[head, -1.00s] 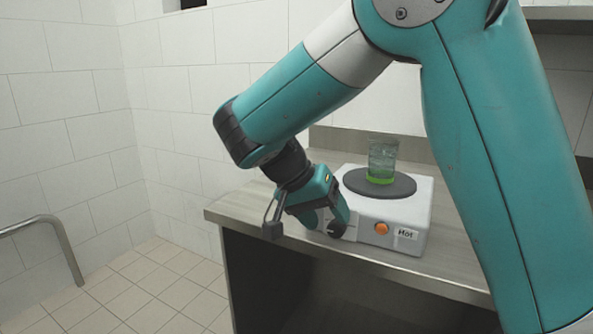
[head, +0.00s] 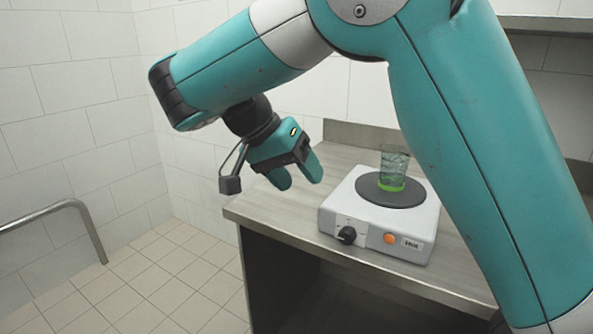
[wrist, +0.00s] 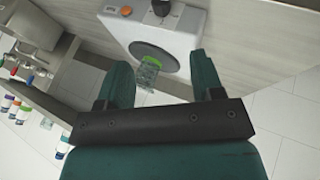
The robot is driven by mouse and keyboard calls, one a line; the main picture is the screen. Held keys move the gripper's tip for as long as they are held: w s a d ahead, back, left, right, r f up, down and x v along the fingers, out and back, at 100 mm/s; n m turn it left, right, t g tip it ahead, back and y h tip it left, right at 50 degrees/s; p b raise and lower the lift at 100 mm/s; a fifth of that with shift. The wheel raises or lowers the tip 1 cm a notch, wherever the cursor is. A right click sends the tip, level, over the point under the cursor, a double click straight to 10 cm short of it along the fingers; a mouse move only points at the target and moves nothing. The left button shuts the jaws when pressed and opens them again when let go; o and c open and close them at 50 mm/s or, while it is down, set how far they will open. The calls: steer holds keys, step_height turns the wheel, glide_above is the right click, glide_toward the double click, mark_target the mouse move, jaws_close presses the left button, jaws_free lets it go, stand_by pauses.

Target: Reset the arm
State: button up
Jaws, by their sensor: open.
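My gripper (head: 298,180) is open and empty. In the head view it hangs in the air to the left of the hot plate (head: 335,218), above the counter's left end, apart from both. In the wrist view its two fingers (wrist: 158,82) are spread, with the hot plate (wrist: 188,28) beyond them. A clear glass with green at its bottom (head: 393,170) stands on the dark round plate; it also shows in the wrist view (wrist: 150,62). A black knob (head: 347,235) and an orange light (head: 390,238) are on the hot plate's front, beside a label reading "Hot".
The wooden counter (head: 270,206) has free room left of the hot plate. A metal rail (head: 85,212) stands at the far left by the tiled wall. In the wrist view several small coloured-capped containers (wrist: 22,112) show at the left.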

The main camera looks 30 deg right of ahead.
steer(key=s+a+r+n+y+p, duration=0.1)
steer(key=s+a+n+y+p, duration=0.2)
steer(key=s+n+y, duration=0.2)
steer(key=s+a+r+n+t+y+p, duration=0.1)
steer(key=s+a+n+y+p, duration=0.2)
steer(key=s+n, duration=0.9)
steer(key=s+a+y, duration=0.1)
steer(key=s+y, duration=0.1)
steer(key=s, duration=0.1)
steer(key=shift+s+r+t+y, duration=0.3)
steer(key=shift+s+r+y, duration=0.05)
steer(key=shift+r+y, duration=0.05)
